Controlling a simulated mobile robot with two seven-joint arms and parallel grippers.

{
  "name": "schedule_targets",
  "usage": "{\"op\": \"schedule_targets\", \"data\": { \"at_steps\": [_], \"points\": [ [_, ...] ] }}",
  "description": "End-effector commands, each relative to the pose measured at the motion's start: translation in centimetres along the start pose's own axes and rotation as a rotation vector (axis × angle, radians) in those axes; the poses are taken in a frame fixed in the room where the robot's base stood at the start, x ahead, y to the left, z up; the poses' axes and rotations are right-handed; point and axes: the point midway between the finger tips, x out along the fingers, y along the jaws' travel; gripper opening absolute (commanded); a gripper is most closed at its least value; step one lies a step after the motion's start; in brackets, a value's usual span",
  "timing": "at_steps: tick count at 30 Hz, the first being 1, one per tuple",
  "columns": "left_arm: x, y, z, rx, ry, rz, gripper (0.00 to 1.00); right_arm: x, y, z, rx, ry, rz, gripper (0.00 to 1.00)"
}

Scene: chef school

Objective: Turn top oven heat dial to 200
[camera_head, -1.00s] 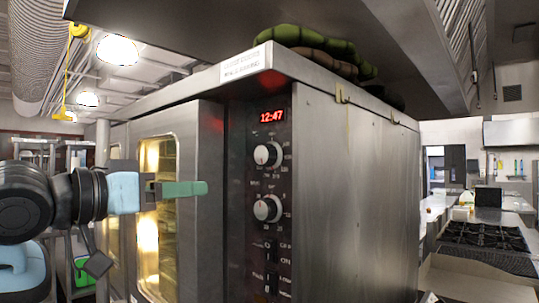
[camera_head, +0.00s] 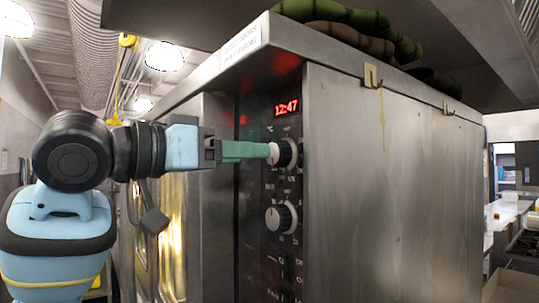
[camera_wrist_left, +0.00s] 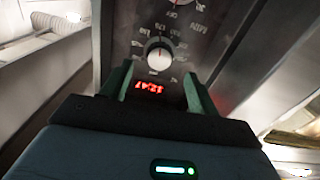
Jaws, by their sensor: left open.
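The top oven heat dial (camera_head: 287,153) is a round silver-white knob with a dark edge on the oven's dark control panel, just below the red 12:47 display (camera_head: 286,107). My left gripper (camera_head: 267,150) has green fingers and reaches level to this dial, its tips at the dial's left face. In the left wrist view, turned upside down, the dial (camera_wrist_left: 158,53) lies between and just beyond the two spread fingertips (camera_wrist_left: 157,72). The gripper is open. I cannot tell whether a finger touches the dial or read its setting. My right gripper is out of view.
A second, similar dial (camera_head: 281,217) sits below, with switches (camera_head: 284,268) under it. The oven's steel side wall (camera_head: 390,190) fills the right. Green coiled hoses (camera_head: 350,20) lie on top. The oven door's lit glass (camera_head: 172,240) is on the left.

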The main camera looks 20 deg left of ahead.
Motion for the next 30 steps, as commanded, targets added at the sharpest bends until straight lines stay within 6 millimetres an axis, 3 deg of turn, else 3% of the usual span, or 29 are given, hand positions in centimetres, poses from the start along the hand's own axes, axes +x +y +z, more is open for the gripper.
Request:
{"op": "schedule_targets", "data": {
  "at_steps": [9,22,30],
  "points": [
    [4.6,0.1,0.0,-0.002,-0.001,0.001,0.6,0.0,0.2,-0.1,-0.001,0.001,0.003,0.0],
    [5.7,0.0,0.0,0.0,0.0,0.0,0.6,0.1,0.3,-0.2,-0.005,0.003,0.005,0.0],
    [5.7,0.0,0.0,0.0,0.0,0.0,0.27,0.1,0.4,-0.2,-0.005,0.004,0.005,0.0]
  ]
}}
